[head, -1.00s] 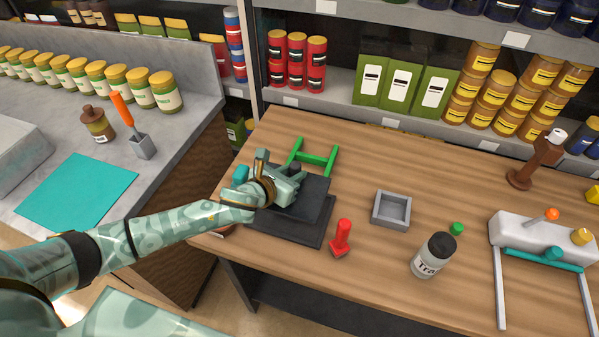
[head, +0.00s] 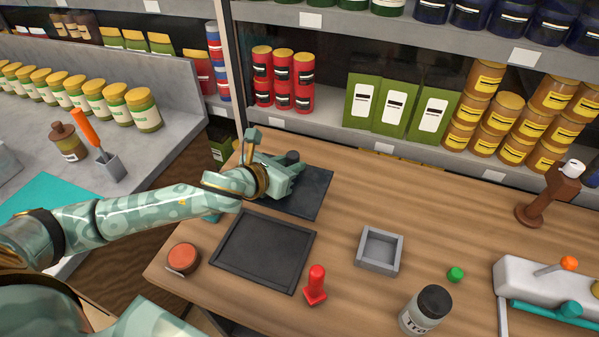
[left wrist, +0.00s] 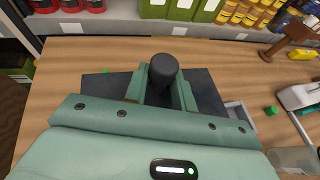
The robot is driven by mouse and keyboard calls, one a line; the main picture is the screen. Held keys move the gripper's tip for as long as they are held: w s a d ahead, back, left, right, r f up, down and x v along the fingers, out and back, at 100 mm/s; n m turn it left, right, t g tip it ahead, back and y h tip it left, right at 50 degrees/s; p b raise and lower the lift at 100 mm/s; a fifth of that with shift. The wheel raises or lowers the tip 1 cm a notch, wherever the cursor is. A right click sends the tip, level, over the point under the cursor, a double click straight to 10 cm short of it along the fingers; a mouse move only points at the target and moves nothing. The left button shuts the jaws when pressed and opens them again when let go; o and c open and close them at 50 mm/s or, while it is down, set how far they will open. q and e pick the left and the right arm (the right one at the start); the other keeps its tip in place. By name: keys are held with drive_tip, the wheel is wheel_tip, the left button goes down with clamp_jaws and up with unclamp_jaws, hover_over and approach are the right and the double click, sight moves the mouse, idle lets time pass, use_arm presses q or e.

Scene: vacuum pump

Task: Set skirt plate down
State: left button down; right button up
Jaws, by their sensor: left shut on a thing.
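The skirt plate (head: 312,188) is a flat dark square with a black knob (head: 292,156). It lies level at the back left of the wooden table, over the place of the green stand. My left gripper (head: 284,172) is shut on the knob. In the left wrist view the knob (left wrist: 164,70) stands between the fingers, with the dark plate (left wrist: 205,92) spreading below. A speck of the green stand (left wrist: 106,71) shows at the plate's edge; the rest is hidden. I cannot tell whether the plate touches it. My right gripper is out of view.
An empty black tray (head: 236,262) lies in front of the plate. Near it are a red-brown round piece (head: 183,258), a red stamp-like piece (head: 316,285), a grey square tray (head: 400,252) and a jar (head: 425,310).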

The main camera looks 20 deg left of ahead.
use_arm(q)
drive_tip(key=w+a+f+b, duration=0.1)
drive_tip(key=w+f, duration=0.2)
drive_tip(key=w+a+f+b, duration=0.1)
drive_tip(key=w+f+b, duration=0.1)
drive_tip(key=w+f, duration=0.1)
drive_tip(key=w+a+f+b, duration=0.1)
drive_tip(key=w+f, duration=0.3)
drive_tip(key=f, duration=0.1)
drive_tip(key=shift+f+b, duration=0.25)
drive_tip(key=shift+b, duration=0.05)
drive_tip(key=shift+r, duration=0.1)
drive_tip(key=c, duration=1.6)
unclamp_jaws()
drive_tip(key=shift+f, duration=0.25)
drive_tip(key=o, duration=0.5)
drive_tip(key=shift+c, duration=0.2)
